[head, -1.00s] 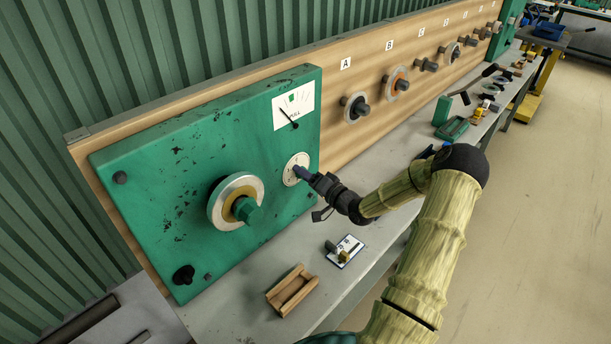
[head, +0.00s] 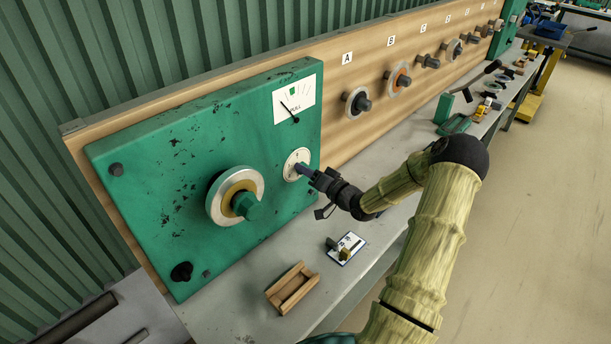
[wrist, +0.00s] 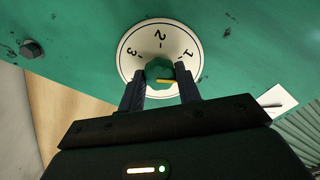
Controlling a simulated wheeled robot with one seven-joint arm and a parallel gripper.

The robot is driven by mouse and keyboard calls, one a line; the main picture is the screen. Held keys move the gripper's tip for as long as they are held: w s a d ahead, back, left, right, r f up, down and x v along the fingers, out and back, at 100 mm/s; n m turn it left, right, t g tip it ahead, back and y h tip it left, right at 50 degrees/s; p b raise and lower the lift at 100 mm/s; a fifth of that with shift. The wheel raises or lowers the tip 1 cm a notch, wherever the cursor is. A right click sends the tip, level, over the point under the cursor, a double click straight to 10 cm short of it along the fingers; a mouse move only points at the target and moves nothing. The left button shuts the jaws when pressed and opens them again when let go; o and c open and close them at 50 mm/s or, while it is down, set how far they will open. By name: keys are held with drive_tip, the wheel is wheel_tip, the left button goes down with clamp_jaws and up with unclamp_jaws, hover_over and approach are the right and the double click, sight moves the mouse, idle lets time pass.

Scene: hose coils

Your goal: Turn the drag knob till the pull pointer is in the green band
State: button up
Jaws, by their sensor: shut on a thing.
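The drag knob is a small green knob (wrist: 157,69) with a yellow mark, on a white dial (wrist: 148,38) numbered 1, 2 and 3. My gripper (wrist: 160,82) is shut on the knob, one dark finger on each side. In the head view my gripper (head: 301,170) reaches the dial (head: 291,158) and hides the knob. The pull gauge (head: 306,95) is a white plate above the dial. Its black pointer (head: 289,111) leans up and left, to the left of the green band (head: 292,88).
The green panel (head: 150,200) also carries a large reel (head: 214,207) with a green centre knob, left of my gripper. A wooden block (head: 292,288) and a small card (head: 354,240) lie on the grey bench below. Lettered pegs with rings run along the board to the right.

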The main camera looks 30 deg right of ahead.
drive_tip(key=shift+s+f+n+b, duration=0.1)
drive_tip(key=shift+f+n+b, duration=0.05)
drive_tip(key=shift+n+b, duration=3.3)
drive_tip(key=shift+s+f+n+b, duration=0.1)
drive_tip(key=shift+n+b, duration=3.15)
drive_tip(key=shift+b, duration=0.35)
drive_tip(key=o, duration=1)
drive_tip(key=shift+r, duration=0.15)
drive_tip(key=shift+c, duration=0.2)
